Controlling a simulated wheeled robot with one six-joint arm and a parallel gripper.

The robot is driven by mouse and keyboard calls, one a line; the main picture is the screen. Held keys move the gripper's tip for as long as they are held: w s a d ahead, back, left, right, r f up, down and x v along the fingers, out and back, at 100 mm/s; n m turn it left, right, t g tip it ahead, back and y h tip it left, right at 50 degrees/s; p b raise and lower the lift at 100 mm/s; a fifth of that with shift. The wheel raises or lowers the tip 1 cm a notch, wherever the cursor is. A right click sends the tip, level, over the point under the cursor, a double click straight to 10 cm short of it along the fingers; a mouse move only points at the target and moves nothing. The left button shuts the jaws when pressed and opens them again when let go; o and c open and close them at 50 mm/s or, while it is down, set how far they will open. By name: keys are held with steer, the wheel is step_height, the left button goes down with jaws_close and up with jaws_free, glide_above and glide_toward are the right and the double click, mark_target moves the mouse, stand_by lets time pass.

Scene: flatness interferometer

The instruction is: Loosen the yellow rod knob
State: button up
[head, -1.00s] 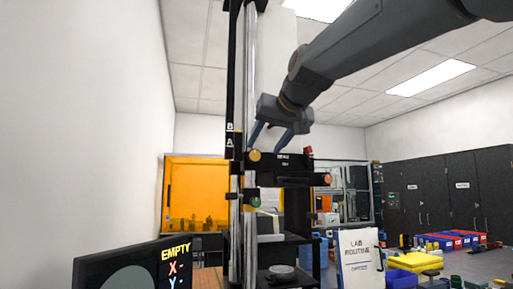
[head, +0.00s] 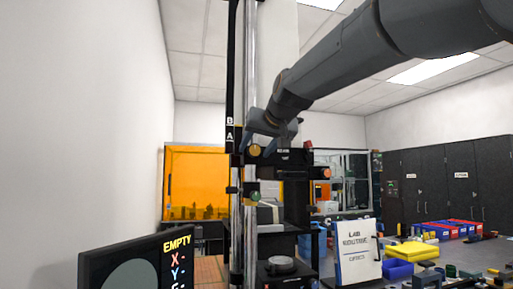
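The yellow rod knob (head: 255,151) is a small round knob on the front of the black carriage (head: 290,158), beside the upright metal rod (head: 250,60). My gripper (head: 270,137) is just above the carriage and close to the knob, reaching in from the upper right. Its two fingers look spread apart, with the left one near the knob's upper left side. I cannot tell whether a finger touches the knob. A green knob (head: 256,197) sits lower on the stand, and an orange-red knob (head: 325,173) is at the carriage's right end.
A monitor (head: 135,268) reading "EMPTY" stands at lower left. A white "LAB ROUTINE" sign (head: 357,250) stands right of the stand. Yellow (head: 411,250) and blue items lie on the bench at right. An orange panel (head: 195,180) is behind.

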steer(key=c, duration=1)
steer(key=shift+m+b, duration=0.3)
steer(key=shift+b, duration=0.15)
steer(key=m+y+b, duration=0.1)
steer(key=b, duration=0.1)
steer(key=m+b, duration=0.1)
steer(key=b, duration=0.1)
steer(key=shift+w+d+f+y+b, duration=0.1)
steer(key=shift+d+f+y+b, duration=0.15)
steer(key=shift+y+b, duration=0.15)
steer(key=m+y+b, duration=0.2)
steer(key=m+b, duration=0.1)
steer(key=b, duration=0.2)
steer(key=shift+f+m, duration=0.15)
steer(key=shift+m, duration=0.15)
steer(key=m+y+b, duration=0.1)
steer(key=b, duration=0.1)
steer(key=m+b, duration=0.2)
steer(key=b, duration=0.1)
steer(key=shift+f+m+t+y+b, duration=0.15)
steer(key=shift+m+t+y+b, duration=0.15)
steer(key=shift+t+y, duration=0.1)
steer(key=m+t+y+b, duration=0.1)
steer(key=m+b, duration=0.2)
steer(key=b, duration=0.1)
steer(key=shift+m, duration=0.6)
